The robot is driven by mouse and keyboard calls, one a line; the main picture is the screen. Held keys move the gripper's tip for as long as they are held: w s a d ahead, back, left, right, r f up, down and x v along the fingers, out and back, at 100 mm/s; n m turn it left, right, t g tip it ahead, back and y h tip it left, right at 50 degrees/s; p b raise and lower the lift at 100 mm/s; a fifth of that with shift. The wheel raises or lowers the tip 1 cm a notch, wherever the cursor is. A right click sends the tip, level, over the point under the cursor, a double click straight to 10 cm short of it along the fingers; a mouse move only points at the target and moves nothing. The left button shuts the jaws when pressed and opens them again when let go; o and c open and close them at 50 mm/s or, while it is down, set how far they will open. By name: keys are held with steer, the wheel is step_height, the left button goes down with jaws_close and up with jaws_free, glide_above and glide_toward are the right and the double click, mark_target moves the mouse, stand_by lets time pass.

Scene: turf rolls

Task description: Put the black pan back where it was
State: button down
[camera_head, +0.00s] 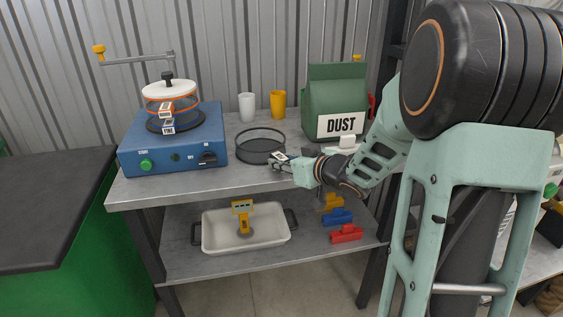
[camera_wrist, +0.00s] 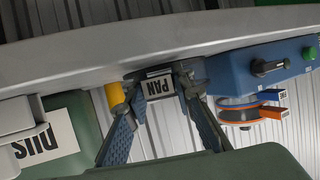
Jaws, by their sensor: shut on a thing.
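The black pan (camera_head: 260,150) is a round, shallow, dark ring-shaped dish, level over the front middle of the grey bench top. I cannot tell whether it touches the bench. My gripper (camera_head: 281,162) is at its front right side, shut on its tab. In the wrist view, my gripper (camera_wrist: 163,82) has both fingers closed on the white tab marked PAN (camera_wrist: 158,87), which appears upside down. The pan's body is mostly hidden there behind the tab and fingers.
A blue sieve shaker (camera_head: 172,150) stands left of the pan. A white cup (camera_head: 246,107) and a yellow cup (camera_head: 278,104) stand behind it. A green DUST bag (camera_head: 335,100) stands right. The lower shelf (camera_head: 190,262) holds a white tray (camera_head: 270,235) and coloured clips.

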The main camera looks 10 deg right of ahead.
steer(key=c, duration=1.7)
jaws_free()
steer(key=shift+o, duration=0.2)
steer(key=shift+s+d+r, duration=0.1)
steer(key=shift+s+r, duration=0.05)
steer(key=shift+r, duration=0.1)
steer(key=p+v, duration=0.4)
steer(key=v, duration=0.7)
steer(key=shift+s, duration=0.25)
